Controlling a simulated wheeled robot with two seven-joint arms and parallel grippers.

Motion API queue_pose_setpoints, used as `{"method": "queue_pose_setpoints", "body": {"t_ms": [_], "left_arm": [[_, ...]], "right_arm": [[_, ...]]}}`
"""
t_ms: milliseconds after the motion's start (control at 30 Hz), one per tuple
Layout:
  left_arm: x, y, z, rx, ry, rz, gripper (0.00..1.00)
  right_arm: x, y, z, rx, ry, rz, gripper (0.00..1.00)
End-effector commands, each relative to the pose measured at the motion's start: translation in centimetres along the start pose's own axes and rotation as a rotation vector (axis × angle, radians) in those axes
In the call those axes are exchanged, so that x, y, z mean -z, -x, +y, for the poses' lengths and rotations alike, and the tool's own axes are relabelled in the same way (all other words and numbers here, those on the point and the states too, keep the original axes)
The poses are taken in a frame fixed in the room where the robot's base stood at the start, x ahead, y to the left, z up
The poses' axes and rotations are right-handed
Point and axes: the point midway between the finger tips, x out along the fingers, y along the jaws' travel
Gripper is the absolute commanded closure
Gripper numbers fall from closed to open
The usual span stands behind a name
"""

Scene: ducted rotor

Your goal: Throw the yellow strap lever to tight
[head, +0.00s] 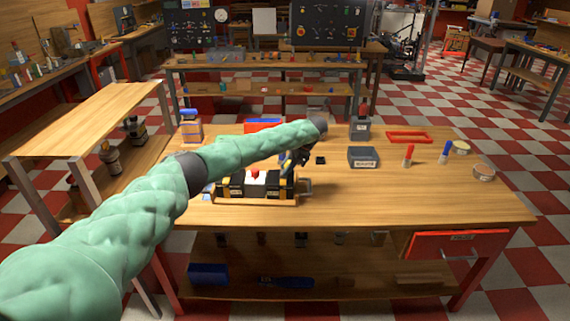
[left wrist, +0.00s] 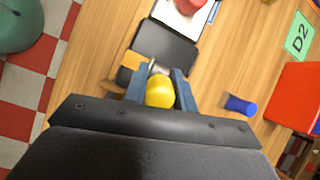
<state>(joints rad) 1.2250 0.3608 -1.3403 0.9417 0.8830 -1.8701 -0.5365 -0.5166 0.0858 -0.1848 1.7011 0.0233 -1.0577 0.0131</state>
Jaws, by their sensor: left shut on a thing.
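The yellow strap lever (left wrist: 160,92) shows in the left wrist view as a rounded yellow knob between the two blue fingers of my left gripper (left wrist: 160,82). The gripper is shut on it. In the head view my left gripper (head: 296,160) is at the right end of a dark case (head: 237,190) with a white top and a red knob, on the workbench. My arm and gripper hide most of the lever there. In the left wrist view the dark case (left wrist: 168,48) lies just beyond the fingers. My right gripper is in neither view.
The wooden workbench (head: 400,205) also holds a grey box (head: 363,157), a red frame (head: 408,136), a red marker (head: 408,156), a blue marker (head: 444,153) and round tins (head: 484,172). The bench's front right is clear. A wooden shelf unit (head: 90,118) stands at the left.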

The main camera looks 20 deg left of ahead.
Motion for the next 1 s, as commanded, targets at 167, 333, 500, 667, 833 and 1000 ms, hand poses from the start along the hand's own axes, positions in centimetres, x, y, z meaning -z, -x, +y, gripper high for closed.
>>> {"method": "queue_pose_setpoints", "body": {"t_ms": [167, 333, 500, 667, 833, 1000], "left_arm": [[0.5, 0.1, 0.2, 0.022, 0.0, -0.089, 0.96], [0.7, 0.1, 0.3, 0.037, 0.001, -0.14, 0.96], [0.8, 0.0, 0.3, 0.043, 0.002, -0.162, 0.97], [0.8, 0.0, 0.3, 0.045, 0.002, -0.167, 0.97], [0.8, 0.0, 0.3, 0.045, 0.002, -0.166, 0.96], [0.8, 0.0, 0.3, 0.044, 0.002, -0.165, 0.54]], "right_arm": [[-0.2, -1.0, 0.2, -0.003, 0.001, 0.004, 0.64], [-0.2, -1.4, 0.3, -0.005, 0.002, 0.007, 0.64], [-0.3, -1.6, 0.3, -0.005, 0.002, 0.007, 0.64], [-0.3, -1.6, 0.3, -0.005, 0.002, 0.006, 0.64], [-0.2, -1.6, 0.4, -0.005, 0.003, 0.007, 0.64], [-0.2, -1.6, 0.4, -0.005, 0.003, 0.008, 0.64]]}}
